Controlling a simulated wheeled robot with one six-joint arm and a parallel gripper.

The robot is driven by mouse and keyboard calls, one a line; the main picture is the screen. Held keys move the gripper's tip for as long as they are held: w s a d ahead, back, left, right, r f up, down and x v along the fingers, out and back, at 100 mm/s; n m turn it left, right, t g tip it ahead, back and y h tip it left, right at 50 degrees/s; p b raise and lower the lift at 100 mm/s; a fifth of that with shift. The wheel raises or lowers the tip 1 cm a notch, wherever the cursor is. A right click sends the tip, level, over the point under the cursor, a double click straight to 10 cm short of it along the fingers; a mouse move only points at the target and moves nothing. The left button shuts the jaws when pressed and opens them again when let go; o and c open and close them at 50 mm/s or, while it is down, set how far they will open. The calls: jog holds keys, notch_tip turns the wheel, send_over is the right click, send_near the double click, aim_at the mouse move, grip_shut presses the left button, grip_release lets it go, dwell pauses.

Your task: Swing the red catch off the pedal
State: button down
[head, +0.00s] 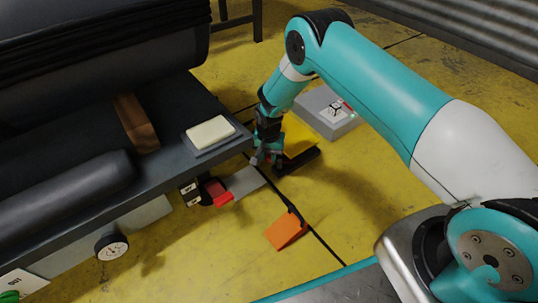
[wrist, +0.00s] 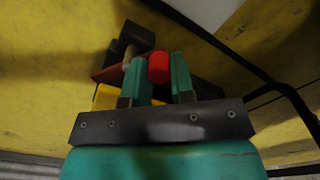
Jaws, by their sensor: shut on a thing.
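The red catch shows in the wrist view as a round red knob (wrist: 159,67) at the end of a dark red bar, beside a dark pivot block. My gripper (wrist: 160,75) is shut on the knob, with one teal finger on each side. In the head view my gripper (head: 267,158) points down near the floor, just off the bench corner, and hides the catch. A yellow plate that looks like the pedal (head: 299,137) stands on a black base behind it. Only a small yellow part of it (wrist: 104,97) shows in the wrist view.
The dark bench (head: 175,165) with a cream pad (head: 210,133) on top is close to my gripper's left. Under its edge are a red-tipped part (head: 222,197) and a grey plate (head: 245,181). An orange wedge (head: 287,230) and a grey box (head: 325,112) are on the yellow floor.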

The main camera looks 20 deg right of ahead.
jog(key=shift+w+m, duration=0.1)
jog(key=shift+m, duration=0.2)
jog(key=m+p, duration=0.1)
jog(key=w+m+p, duration=0.1)
jog(key=m, duration=0.1)
jog(key=shift+d+m, duration=0.3)
jog(key=shift+d, duration=0.05)
jog(key=shift+w+d+m+p, duration=0.2)
jog(key=shift+w+d+m, duration=0.1)
jog(key=shift+m, duration=0.8)
jog(key=shift+w+d+m+p, duration=0.15)
jog(key=shift+d+m+p, duration=0.1)
jog(key=shift+m, duration=0.85)
jog(key=c, duration=1)
grip_release()
